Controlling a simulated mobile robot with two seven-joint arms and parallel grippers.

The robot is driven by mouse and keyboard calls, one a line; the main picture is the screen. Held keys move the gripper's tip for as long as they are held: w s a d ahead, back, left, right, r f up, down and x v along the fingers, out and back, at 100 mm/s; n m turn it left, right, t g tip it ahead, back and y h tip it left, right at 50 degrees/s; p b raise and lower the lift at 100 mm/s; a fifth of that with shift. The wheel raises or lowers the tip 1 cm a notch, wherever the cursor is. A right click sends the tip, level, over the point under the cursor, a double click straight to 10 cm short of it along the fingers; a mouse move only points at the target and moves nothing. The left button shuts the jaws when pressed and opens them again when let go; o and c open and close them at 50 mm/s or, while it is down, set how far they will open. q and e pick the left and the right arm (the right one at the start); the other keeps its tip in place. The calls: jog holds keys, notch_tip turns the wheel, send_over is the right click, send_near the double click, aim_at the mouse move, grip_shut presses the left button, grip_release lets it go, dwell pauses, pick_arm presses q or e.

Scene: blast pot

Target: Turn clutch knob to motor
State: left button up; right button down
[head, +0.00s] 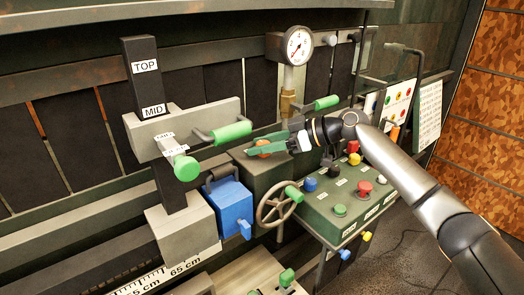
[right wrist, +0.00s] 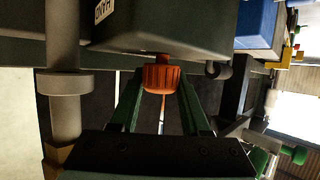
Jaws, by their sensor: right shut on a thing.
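The clutch knob is an orange ribbed knob (head: 264,143) on a dark green box (head: 268,176) below the pressure gauge. My right gripper (head: 252,146) reaches it from the right, with one green finger on either side. In the right wrist view the knob (right wrist: 162,75) sits between the fingers (right wrist: 161,84), which are shut on it. A white label reading HAND (right wrist: 103,10) shows on the box near the knob, turned around in that view. No label reading motor is legible. My left gripper is not in view.
A pressure gauge (head: 298,46) on a brass fitting stands behind. A handwheel (head: 278,205) and a blue box (head: 231,207) are below and left. A green button panel (head: 345,205) lies under my right arm. Green-handled levers (head: 230,132) stick out to the left.

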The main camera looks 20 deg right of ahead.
jog(key=shift+f, duration=0.1)
dwell(0.3)
jog(key=shift+c, duration=1.9)
grip_release()
jog(key=v, duration=1.2)
jog(key=shift+d+r, duration=0.25)
